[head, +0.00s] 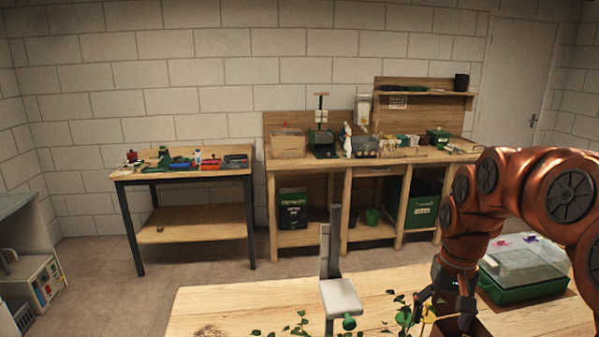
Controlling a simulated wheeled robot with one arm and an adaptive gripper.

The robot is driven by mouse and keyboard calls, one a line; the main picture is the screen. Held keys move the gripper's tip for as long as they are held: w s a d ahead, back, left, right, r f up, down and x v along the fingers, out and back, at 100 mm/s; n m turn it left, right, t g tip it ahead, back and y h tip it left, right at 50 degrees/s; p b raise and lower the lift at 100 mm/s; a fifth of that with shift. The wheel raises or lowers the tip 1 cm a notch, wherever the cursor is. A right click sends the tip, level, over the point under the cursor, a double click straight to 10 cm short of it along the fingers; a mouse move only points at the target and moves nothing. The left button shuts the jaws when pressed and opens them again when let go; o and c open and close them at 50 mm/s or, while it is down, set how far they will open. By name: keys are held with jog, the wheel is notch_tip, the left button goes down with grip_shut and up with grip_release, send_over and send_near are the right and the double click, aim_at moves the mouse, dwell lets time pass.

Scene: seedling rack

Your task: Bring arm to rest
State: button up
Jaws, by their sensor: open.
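My gripper (442,312) hangs from my orange arm at the lower right, pointing down over the wooden table (240,299) in front of me. Its dark fingers are open and apart. The bottom edge of the picture cuts off whatever lies lower.
A clear-lidded green tray (525,268) stands to the right, close to my arm. A grey upright stand with a pale plate (341,297) rises left of my gripper. A workbench (365,160) and a smaller table (183,176) stand along the back wall. Floor is free between.

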jog(key=s+a+f+n, duration=0.1)
jog(key=s+a, duration=0.2)
jog(key=s, duration=0.5)
jog(key=s+a+f+n+g, duration=0.1)
jog(key=s+a+f, duration=0.1)
jog(key=s, duration=0.7)
jog(key=s+a+f, duration=0.2)
jog(key=s+a, duration=0.2)
jog(key=s, duration=0.4)
jog(key=shift+s+n, duration=0.25)
jog(key=shift+n, duration=0.15)
jog(key=shift+f, duration=0.1)
jog(key=shift+c, duration=0.4)
